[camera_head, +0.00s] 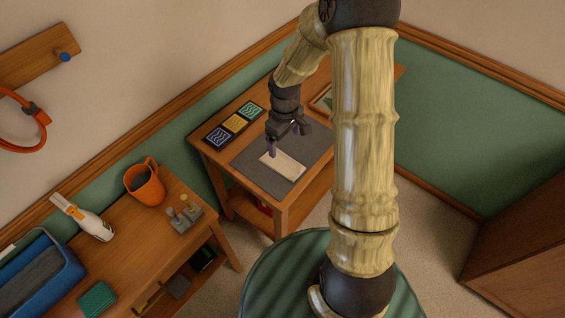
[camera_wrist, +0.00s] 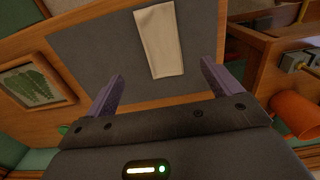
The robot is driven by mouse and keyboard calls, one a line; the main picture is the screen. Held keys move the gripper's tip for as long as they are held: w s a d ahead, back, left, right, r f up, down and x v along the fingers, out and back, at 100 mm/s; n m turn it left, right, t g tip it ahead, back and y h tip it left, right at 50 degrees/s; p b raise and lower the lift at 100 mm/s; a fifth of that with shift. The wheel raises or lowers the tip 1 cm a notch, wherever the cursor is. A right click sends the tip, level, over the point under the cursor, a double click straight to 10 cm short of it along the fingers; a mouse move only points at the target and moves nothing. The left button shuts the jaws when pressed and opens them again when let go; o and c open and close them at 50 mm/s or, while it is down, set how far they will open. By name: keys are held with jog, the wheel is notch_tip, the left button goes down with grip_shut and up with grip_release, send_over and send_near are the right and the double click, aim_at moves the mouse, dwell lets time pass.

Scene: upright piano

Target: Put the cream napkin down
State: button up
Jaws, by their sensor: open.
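The cream napkin (camera_head: 283,166) is a folded flat strip lying on the dark grey mat (camera_head: 248,160) on the wooden side table. In the wrist view the napkin (camera_wrist: 160,42) lies flat on the mat (camera_wrist: 95,60), a little beyond the fingertips and between their lines. My gripper (camera_head: 286,138) hangs above the back part of the mat, beside the napkin. Its two purple fingers are wide apart with nothing between them, as the wrist view shows too (camera_wrist: 162,80). I see no contact between the fingers and the napkin.
A tray of three patterned tiles (camera_head: 235,124) lies left of the mat. A framed picture (camera_wrist: 38,84) is near the table's other end.

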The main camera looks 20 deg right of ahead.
send_over(285, 164)
jog(key=f, duration=0.5)
jog(key=shift+w+f, duration=0.2)
jog(key=shift+w, duration=0.15)
jog(key=shift+s+f, duration=0.15)
jog(key=shift+f, duration=1.15)
jog(key=shift+s+f, duration=0.1)
jog(key=shift+f, duration=1.2)
jog(key=c, duration=1.1)
